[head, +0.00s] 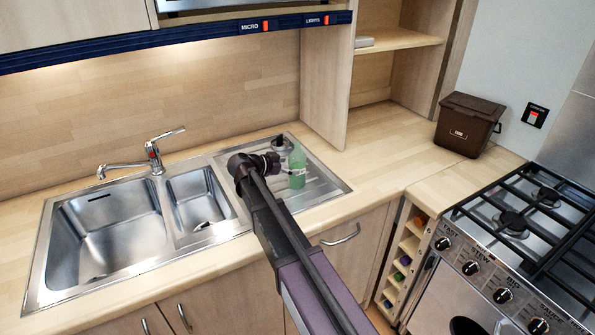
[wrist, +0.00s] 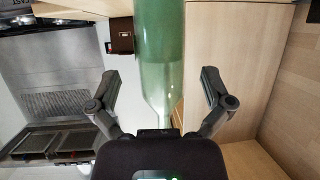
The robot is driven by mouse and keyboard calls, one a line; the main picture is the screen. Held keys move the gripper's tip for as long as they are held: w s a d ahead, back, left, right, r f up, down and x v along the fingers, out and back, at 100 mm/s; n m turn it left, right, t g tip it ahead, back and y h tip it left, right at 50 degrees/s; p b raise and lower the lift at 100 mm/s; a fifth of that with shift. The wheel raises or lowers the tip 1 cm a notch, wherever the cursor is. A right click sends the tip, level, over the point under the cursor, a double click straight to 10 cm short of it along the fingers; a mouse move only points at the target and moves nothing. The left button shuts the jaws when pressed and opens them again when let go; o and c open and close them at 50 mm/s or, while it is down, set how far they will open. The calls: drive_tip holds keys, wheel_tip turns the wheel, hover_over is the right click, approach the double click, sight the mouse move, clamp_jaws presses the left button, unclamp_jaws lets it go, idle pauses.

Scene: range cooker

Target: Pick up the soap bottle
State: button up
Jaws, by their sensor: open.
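The soap bottle (head: 297,168) is translucent green and stands upright on the sink's ribbed drainer, right of the small basin. In the wrist view, which looks upside down, the bottle (wrist: 160,50) fills the middle, with its clear, narrowing neck pointing down the picture. My gripper (wrist: 158,76) is open, one finger on each side of the bottle, with a visible gap on both sides. In the head view my gripper (head: 276,158) is at the bottle's left and partly covers it. Exact depth between fingers and bottle is hard to tell.
The steel sink (head: 110,232) and its tap (head: 152,155) lie to the left. A wooden partition (head: 327,80) rises close behind the bottle. A brown bin (head: 468,124) stands on the right worktop, near the gas hob (head: 525,215). The worktop between is clear.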

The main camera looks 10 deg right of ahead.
sight(297, 165)
drive_tip(key=shift+b+x, duration=0.5)
drive_tip(key=shift+x, duration=1.25)
drive_tip(key=shift+a, duration=0.1)
drive_tip(key=shift+c, duration=0.2)
drive_tip(key=c, duration=1.3)
